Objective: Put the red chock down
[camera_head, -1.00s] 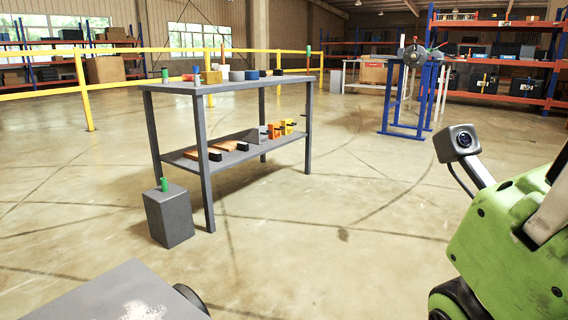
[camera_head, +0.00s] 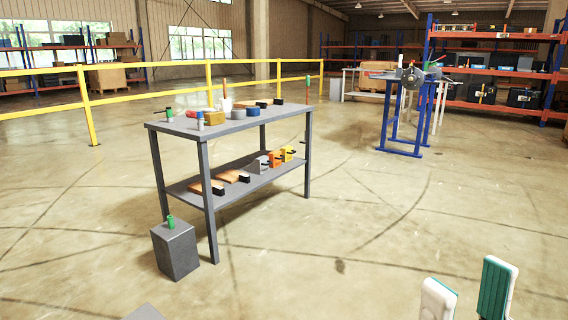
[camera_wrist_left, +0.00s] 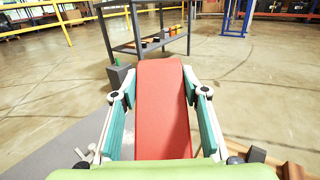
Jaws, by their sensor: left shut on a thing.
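The red chock (camera_wrist_left: 162,115) is a long red wedge-like block that fills the middle of the left wrist view. My left gripper (camera_wrist_left: 160,88) is shut on it, with one green-padded finger along each side. The chock's underside is hidden, and it appears held up in front of the wrist. Neither the chock nor my left gripper shows in the head view. My right gripper (camera_head: 468,284) shows at the lower right of the head view. Its two white fingers with green pads stand apart, with nothing visible between them.
A grey two-level table (camera_head: 240,127) stands ahead on the left, with small parts on both levels. A grey block (camera_head: 175,252) with a green cylinder (camera_head: 170,221) stands by its front leg. A blue stand (camera_head: 402,125) is farther back. The floor (camera_head: 370,220) right of the table is clear.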

